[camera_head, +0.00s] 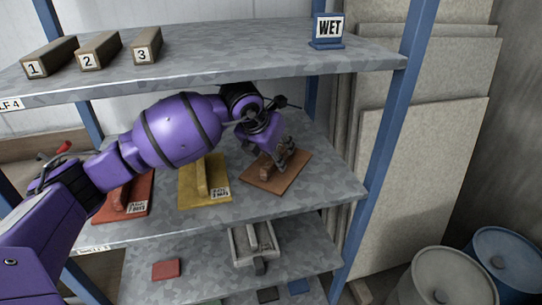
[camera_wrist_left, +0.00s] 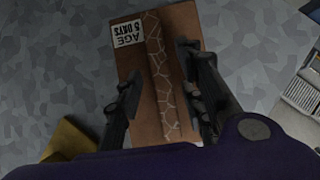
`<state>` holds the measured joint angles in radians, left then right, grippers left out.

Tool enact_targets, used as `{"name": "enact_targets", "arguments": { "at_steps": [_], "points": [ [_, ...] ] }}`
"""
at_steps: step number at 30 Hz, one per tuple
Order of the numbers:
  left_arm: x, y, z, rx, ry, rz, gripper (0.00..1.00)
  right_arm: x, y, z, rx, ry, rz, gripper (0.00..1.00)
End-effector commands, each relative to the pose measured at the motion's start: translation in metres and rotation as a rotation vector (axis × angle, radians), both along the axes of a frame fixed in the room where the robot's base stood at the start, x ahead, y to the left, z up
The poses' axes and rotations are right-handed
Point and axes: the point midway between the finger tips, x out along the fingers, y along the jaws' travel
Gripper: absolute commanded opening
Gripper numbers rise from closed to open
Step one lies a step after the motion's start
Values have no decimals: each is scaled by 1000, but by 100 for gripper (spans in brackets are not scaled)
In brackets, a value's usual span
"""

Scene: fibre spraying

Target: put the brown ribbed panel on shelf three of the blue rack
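The brown ribbed panel (camera_head: 288,178) lies on the right part of shelf three (camera_head: 240,222) of the blue rack (camera_head: 388,130). In the left wrist view the panel (camera_wrist_left: 129,62) shows an "AGE 5 DAYS" label and a raised, cracked-looking rib (camera_wrist_left: 160,70). My left gripper (camera_head: 281,160) is down at the panel. In the wrist view its fingers (camera_wrist_left: 160,85) stand either side of the rib, with gaps visible, so it looks open. The gripper hides part of the panel in the head view. My right gripper is in neither view.
A yellow panel (camera_head: 190,188) and a red panel (camera_head: 117,208) lie left of the brown one. Shelf four (camera_head: 215,58) is above, with numbered blocks (camera_head: 98,50) and a WET sign (camera_head: 328,30). A lower shelf (camera_head: 200,258) holds a grey tray (camera_head: 238,250). Barrels (camera_head: 445,280) stand right.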

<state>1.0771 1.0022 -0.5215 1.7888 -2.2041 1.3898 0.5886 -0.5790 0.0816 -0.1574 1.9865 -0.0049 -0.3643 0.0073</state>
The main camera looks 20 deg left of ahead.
Motion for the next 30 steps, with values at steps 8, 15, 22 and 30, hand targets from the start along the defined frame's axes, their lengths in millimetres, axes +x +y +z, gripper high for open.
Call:
{"name": "enact_targets", "arguments": {
  "at_steps": [8, 15, 22, 30],
  "points": [
    [-35, 9, 17, 3, -6, 0, 36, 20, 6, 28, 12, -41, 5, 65],
    [-87, 21, 17, 2, -7, 1, 36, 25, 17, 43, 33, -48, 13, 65],
    [-116, 27, 13, 0, -4, 1, 36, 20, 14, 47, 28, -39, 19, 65],
    [-123, 28, 9, -1, 0, -1, 36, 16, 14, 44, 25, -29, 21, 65]
  ]
}}
